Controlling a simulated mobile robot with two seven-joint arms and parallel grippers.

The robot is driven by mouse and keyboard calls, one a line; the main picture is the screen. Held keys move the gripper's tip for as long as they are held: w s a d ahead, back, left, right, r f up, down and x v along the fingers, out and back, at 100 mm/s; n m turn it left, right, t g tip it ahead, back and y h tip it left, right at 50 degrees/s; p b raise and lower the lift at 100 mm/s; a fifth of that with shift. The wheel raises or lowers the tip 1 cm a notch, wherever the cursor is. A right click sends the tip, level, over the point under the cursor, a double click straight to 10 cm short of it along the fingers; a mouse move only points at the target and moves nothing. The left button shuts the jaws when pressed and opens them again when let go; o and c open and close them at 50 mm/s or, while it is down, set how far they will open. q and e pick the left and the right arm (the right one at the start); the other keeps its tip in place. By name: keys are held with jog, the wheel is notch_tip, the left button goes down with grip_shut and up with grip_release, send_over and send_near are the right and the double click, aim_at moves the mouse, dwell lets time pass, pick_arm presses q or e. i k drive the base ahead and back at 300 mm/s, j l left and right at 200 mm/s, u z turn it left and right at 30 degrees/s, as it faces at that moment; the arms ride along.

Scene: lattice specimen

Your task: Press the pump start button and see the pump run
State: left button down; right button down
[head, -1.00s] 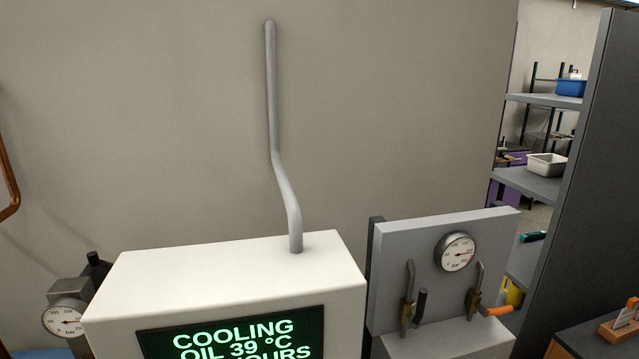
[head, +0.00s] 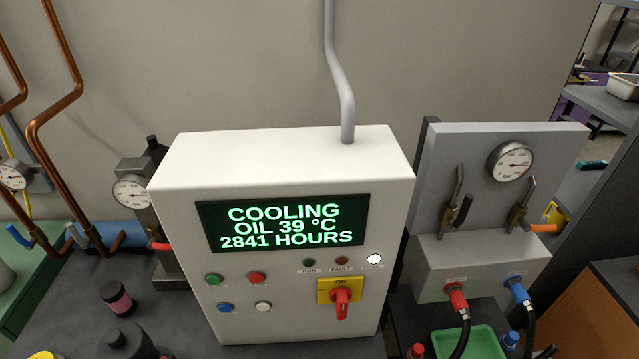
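A white control cabinet (head: 290,163) stands in the middle of the head view. Its dark display (head: 282,228) reads "COOLING, OIL 39 °C, 2841 HOURS" in green. Below it on the left are a green button (head: 214,279), a red button (head: 257,278), a blue button (head: 226,308) and a white button (head: 263,306); their labels are too small to read. To the right are a dark green RUN lamp (head: 309,262), a dull FAULT lamp (head: 342,261) and a bright white lamp (head: 375,259). A red rotary switch (head: 342,302) sits on a yellow plate under "ON". Neither gripper shows.
A grey panel (head: 540,200) with a gauge, levers and red and blue hose couplings stands on the right, with a green tray (head: 470,342) before it. Copper pipes (head: 60,110) and a gauge (head: 131,194) are on the left. Dark bottles (head: 118,299) stand at the lower left.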

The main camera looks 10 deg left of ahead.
aim_at(212, 280)
jog(key=i+j+u, duration=0.1)
jog(key=u, duration=0.85)
jog(key=k, duration=0.4)
